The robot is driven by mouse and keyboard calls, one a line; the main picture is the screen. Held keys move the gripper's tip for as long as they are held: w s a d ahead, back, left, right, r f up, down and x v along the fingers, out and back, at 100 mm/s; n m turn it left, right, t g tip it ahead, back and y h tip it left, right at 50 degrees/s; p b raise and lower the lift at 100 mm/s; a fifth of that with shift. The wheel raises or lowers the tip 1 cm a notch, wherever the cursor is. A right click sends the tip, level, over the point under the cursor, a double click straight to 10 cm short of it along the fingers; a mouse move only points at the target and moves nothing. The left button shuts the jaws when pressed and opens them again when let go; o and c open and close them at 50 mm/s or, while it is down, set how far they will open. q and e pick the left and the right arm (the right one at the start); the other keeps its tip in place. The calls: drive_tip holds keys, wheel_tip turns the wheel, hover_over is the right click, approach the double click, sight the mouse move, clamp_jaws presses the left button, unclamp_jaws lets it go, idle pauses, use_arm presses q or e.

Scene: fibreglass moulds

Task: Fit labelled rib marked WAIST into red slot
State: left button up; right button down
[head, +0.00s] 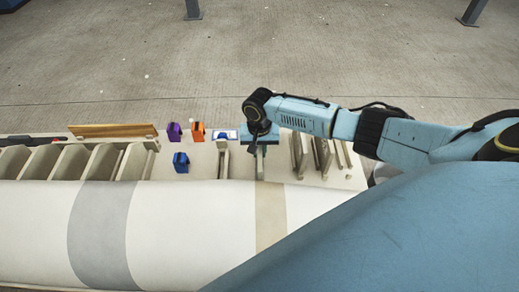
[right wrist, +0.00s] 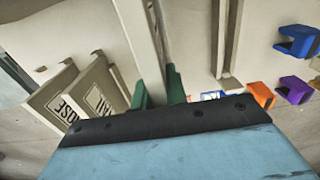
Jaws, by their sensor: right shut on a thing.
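My right gripper (head: 260,143) is over the middle of the bench. In the right wrist view its green fingertips (right wrist: 158,88) are shut on a beige rib (right wrist: 143,35), seen nearly edge-on. The rib (head: 260,166) also shows below the gripper in the head view. No label is readable on it, so I cannot tell whether it is marked WAIST. Two other ribs, one labelled NOSE (right wrist: 55,101) and one whose label seems to read TAIL (right wrist: 97,92), stand to the left in the right wrist view. I cannot make out a red slot. My left gripper is out of view.
A long white mould (head: 165,220) with grey and tan bands runs along the front. Several ribs (head: 69,161) stand at the left. Purple (head: 174,132), orange (head: 197,132) and blue (head: 181,162) clips sit on the bench. A thin upright piece (head: 223,160) stands left of my gripper.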

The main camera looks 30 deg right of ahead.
drive_tip(key=shift+p, duration=0.6)
idle(0.6)
drive_tip(key=shift+f+b, duration=1.4)
drive_tip(key=shift+f, duration=1.2)
drive_tip(key=c, duration=1.3)
unclamp_jaws()
drive_tip(key=shift+r, duration=0.1)
